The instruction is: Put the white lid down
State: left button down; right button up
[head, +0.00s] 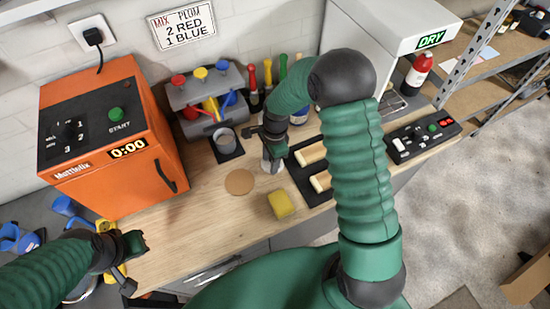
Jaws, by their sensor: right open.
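My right gripper (268,140) hangs over the workbench, reaching down from the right arm. Its jaws are open. A small whitish object (272,164) shows just below it on the bench. It may be the white lid or a small container with it, but it is too small and too covered by the gripper to tell. Whether the jaws touch it is also unclear. My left gripper (132,243) is at the lower left, by the front edge of the bench. Its fingers are too small and dark to read.
The workbench (180,238) has a brown round coaster (240,182), a yellow sponge (281,204), a grey cup (226,140) and a black tray (297,178) with pale bars. An orange machine (115,140) stands left, a control box (423,137) right. The front left bench is clear.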

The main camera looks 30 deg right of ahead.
jog(key=shift+w+a+r, duration=0.1)
jog(key=shift+w+a, duration=0.2)
jog(key=shift+a, duration=0.6)
jog(key=shift+w+r, duration=0.1)
jog(key=shift+r, duration=0.25)
jog(key=d+r, duration=0.1)
jog(key=r, duration=0.1)
jog(key=d+r, duration=0.1)
jog(key=r, duration=0.2)
jog(key=d+r, duration=0.1)
jog(key=r, duration=0.1)
jog(key=shift+d+r+b, duration=0.25)
jog(key=shift+d+b, duration=0.05)
jog(key=shift+b, duration=0.1)
pick_arm(q)
jog(key=shift+w+a+f, duration=0.1)
jog(key=shift+a+f, duration=0.55)
pick_arm(e)
jog(key=s+a+r+n+t, duration=0.1)
jog(key=s+a+n, duration=0.2)
jog(key=s+n, duration=0.3)
jog(key=s+a+r+n+t+h, duration=0.1)
jog(key=s+a+n, duration=0.2)
jog(key=s+n, duration=0.4)
jog(key=n, duration=0.5)
jog(key=shift+r+n+t, duration=0.3)
jog(key=shift+t, duration=0.1)
